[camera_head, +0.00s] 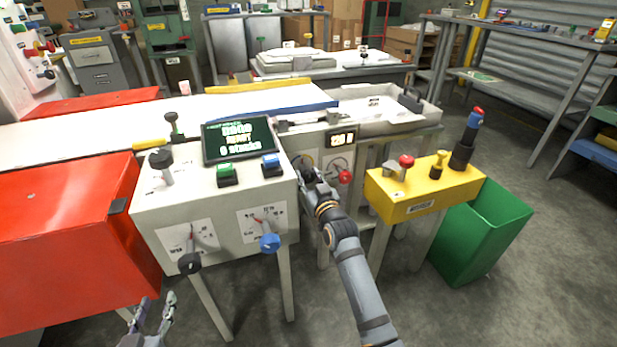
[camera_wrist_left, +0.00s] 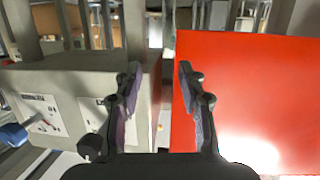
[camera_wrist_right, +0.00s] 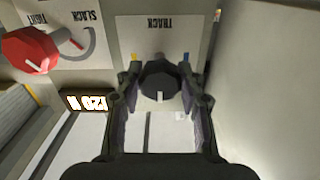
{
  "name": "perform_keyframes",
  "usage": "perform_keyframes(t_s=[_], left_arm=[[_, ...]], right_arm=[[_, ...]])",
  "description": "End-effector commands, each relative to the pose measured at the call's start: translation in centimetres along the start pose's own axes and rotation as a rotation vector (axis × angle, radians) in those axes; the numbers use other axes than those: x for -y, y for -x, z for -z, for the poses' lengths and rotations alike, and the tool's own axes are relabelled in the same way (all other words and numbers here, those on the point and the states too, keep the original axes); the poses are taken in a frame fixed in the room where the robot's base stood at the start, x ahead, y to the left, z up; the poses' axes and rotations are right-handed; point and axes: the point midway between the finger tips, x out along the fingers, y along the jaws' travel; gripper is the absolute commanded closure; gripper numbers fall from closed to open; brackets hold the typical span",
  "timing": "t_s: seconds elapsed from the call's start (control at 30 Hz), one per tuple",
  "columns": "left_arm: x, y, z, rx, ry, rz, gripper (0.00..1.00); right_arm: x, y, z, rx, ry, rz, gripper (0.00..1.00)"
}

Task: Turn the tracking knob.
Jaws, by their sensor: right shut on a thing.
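The tracking knob (camera_wrist_right: 159,80) is a black round knob with a white pointer line, on a plate marked TRACK (camera_wrist_right: 160,28). Its pointer line faces the bottom of the right wrist view. Small yellow and blue marks sit on the plate either side of it. My right gripper (camera_wrist_right: 160,84) is shut on the knob, one finger on each side; in the head view the gripper (camera_head: 309,178) hides it. My left gripper (camera_head: 153,306) is open and empty, low in front of the machine. It also shows in the left wrist view (camera_wrist_left: 160,75).
A red knob (camera_wrist_right: 32,50) on a SLACK/TIGHT plate and a 120 N display (camera_wrist_right: 84,100) are close by. The grey console (camera_head: 215,200) has a screen (camera_head: 239,141), buttons and knobs. A yellow control box (camera_head: 415,190), green bin (camera_head: 485,235) and red cabinet (camera_head: 60,245) flank it.

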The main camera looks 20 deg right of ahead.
Motion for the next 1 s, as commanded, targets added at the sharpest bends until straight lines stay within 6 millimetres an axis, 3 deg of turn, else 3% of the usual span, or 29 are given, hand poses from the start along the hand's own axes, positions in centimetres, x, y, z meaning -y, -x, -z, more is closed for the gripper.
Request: perform_keyframes(t_s=[0.37,0.6,0.7,0.8,1.0], left_arm=[[-0.6,3.5,-10.6,0.427,0.037,-0.018,0.6],[-1.3,7.8,-16.2,0.709,0.056,-0.036,0.6],[-1.5,10.0,-17.5,0.841,0.058,-0.042,0.6],[-1.4,11.6,-17.4,0.949,0.049,-0.041,0.6],[-0.9,12.4,-16.8,1.028,0.032,-0.029,0.6]], right_arm=[[0.0,0.0,0.1,0.001,-0.06,0.0,0.94],[0.0,0.0,0.3,0.001,-0.113,0.001,0.94],[0.0,0.0,0.5,0.002,-0.159,0.0,0.94],[0.0,0.0,0.6,0.002,-0.229,0.0,0.93],[0.0,0.0,0.2,0.001,-0.319,0.0,0.93]])
